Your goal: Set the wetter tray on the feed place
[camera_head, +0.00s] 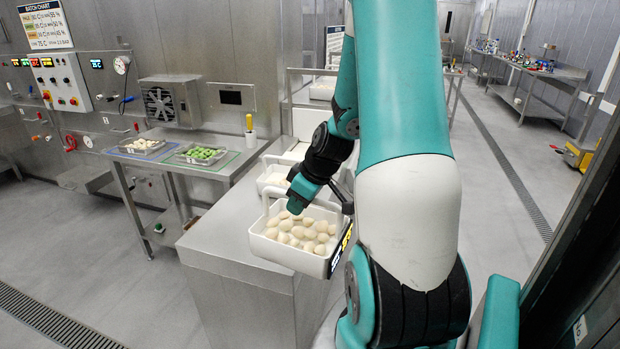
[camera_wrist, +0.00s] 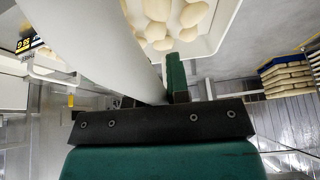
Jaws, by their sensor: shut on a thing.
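My gripper (camera_head: 297,203) is shut on the white handle (camera_wrist: 120,45) of a white tray (camera_head: 283,256). The tray holds several pale, rounded pasta pieces, and a dark label with yellow digits, not fully readable, shows on its right side. It is at the near right end of the steel counter, partly over the edge; I cannot tell whether it touches the counter. In the wrist view, the tray rim (camera_wrist: 212,40) and pasta are at the top. A second white tray (camera_head: 265,181) with pale pieces stands just behind. I cannot tell which spot is the feed place.
The steel counter (camera_head: 215,235) is bare left of the held tray. On a side table, a small tray of pale pieces (camera_head: 142,146) lies on a blue mat and a tray of green pieces (camera_head: 200,154) on a green mat. A control panel (camera_head: 60,82) is on the wall.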

